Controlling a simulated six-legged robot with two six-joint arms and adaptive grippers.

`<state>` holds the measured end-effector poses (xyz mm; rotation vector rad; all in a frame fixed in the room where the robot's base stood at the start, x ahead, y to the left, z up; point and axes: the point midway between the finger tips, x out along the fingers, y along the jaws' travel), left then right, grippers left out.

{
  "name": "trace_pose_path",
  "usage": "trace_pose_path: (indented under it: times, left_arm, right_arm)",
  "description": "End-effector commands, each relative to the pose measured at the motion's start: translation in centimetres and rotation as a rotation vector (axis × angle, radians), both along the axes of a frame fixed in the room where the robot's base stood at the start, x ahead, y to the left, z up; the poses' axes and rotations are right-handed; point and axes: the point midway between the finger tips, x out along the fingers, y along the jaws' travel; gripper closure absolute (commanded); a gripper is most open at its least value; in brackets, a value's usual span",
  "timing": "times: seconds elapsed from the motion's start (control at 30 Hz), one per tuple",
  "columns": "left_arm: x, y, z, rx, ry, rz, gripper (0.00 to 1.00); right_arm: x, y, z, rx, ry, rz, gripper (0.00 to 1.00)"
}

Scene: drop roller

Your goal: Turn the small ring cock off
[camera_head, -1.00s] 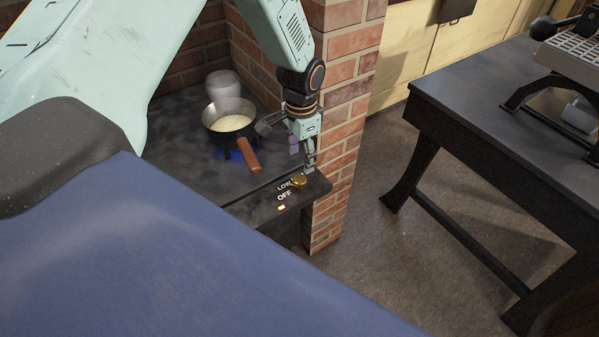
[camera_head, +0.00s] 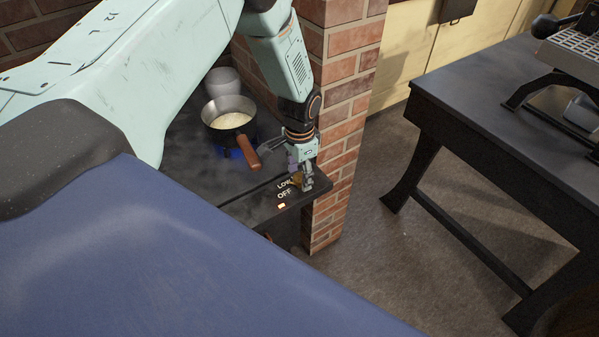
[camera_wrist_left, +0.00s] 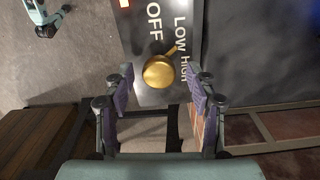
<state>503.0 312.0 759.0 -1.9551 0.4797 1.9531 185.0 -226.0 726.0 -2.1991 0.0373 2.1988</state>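The small ring cock is a brass knob (camera_wrist_left: 159,71) on the dark control panel (camera_wrist_left: 140,20), beside the words OFF, LOW and HIGH. Its short pointer points toward the LOW and HIGH side in the left wrist view. My left gripper (camera_head: 301,184) is at the knob; it also shows in the left wrist view (camera_wrist_left: 160,90). Its two purple-padded fingers are apart, one on each side of the knob, with gaps visible. In the head view the fingers hide most of the knob. My right gripper is not in view there.
A pan (camera_head: 229,116) with pale contents and a brown handle sits on the stove (camera_head: 195,167), over a blue flame. A pale jar (camera_head: 222,82) stands behind it. A brick pillar (camera_head: 345,110) rises close to my left arm. A dark table (camera_head: 480,100) stands right.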

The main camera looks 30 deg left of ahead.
Motion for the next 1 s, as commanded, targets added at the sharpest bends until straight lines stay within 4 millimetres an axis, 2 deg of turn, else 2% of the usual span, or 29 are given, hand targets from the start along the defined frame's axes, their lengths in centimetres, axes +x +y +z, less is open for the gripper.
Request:
trace_pose_path:
  times: [0.07,0.6,1.0]
  left_arm:
    - [0.00,-0.01,0.01,0.000,0.000,0.000,0.52]
    - [-0.07,0.00,0.02,0.000,0.001,0.000,0.96]
    - [-0.13,0.01,0.12,0.000,0.004,0.099,0.96]
  right_arm:
    - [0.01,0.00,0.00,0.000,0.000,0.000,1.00]
    - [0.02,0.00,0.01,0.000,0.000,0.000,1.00]
    - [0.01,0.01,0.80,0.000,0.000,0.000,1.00]
